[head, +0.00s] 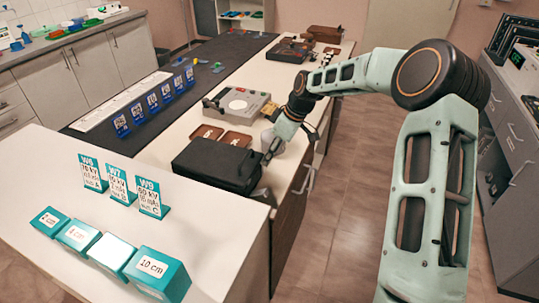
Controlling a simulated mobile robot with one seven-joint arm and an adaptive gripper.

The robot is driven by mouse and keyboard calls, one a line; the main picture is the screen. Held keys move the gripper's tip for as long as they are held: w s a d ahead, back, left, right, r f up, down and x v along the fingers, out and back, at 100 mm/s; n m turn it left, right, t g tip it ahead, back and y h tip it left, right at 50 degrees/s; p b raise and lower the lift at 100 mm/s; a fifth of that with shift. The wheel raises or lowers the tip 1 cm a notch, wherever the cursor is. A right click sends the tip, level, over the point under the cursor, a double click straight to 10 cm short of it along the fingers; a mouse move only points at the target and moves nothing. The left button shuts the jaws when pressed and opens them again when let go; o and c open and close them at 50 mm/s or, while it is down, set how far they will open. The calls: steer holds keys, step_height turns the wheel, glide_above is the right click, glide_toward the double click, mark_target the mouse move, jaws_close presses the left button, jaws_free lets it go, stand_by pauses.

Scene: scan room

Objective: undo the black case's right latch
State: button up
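The black case (215,163) lies closed on the white counter in the middle of the head view. My arm reaches in from the right, and my gripper (268,157) points down at the case's right-hand side, close to its edge. I cannot tell whether it touches the case. The fingers are small and dark here, so whether they are open or shut does not show. A small grey piece (262,193) shows by the case's near right corner; I cannot tell if it is a latch. The right latch cannot be made out.
Brown trays (236,141) and a grey device (237,104) stand behind the case. A pale cup-like object (268,138) is beside my gripper. Teal signs (117,184) and teal blocks (158,274) stand on the near counter. The floor right of the counter is clear.

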steer(key=shift+w+a+f, duration=0.1)
steer(key=shift+a+f, duration=0.1)
steer(key=shift+f, duration=0.3)
jaws_close()
steer(key=shift+d, duration=0.1)
